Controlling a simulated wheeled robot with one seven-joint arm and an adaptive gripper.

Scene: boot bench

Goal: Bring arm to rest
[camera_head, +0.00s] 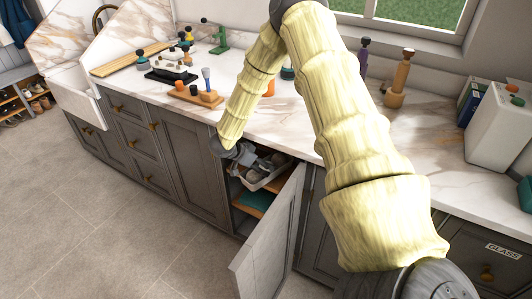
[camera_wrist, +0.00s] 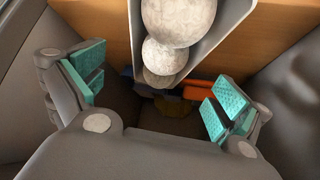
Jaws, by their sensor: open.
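My arm, in pale yellow ribbed sleeves, reaches down across the counter in the head view. My gripper (camera_head: 238,152) is at the mouth of an open cabinet below the counter. In the wrist view my gripper (camera_wrist: 158,88) is open, its teal finger pads wide apart with nothing held between them. A pale tray (camera_wrist: 220,45) with round whitish balls (camera_wrist: 165,55) lies just beyond the fingers on a wooden shelf (camera_wrist: 95,25). The tray also shows in the head view (camera_head: 255,187), partly hidden by the gripper.
The cabinet door (camera_head: 275,235) stands open into the floor area. Orange (camera_wrist: 200,90) and blue items lie in shadow below the tray. The marble counter (camera_head: 305,125) carries a wooden peg (camera_head: 400,75), a white box (camera_head: 500,125) and small tools. The floor (camera_head: 90,220) at left is clear.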

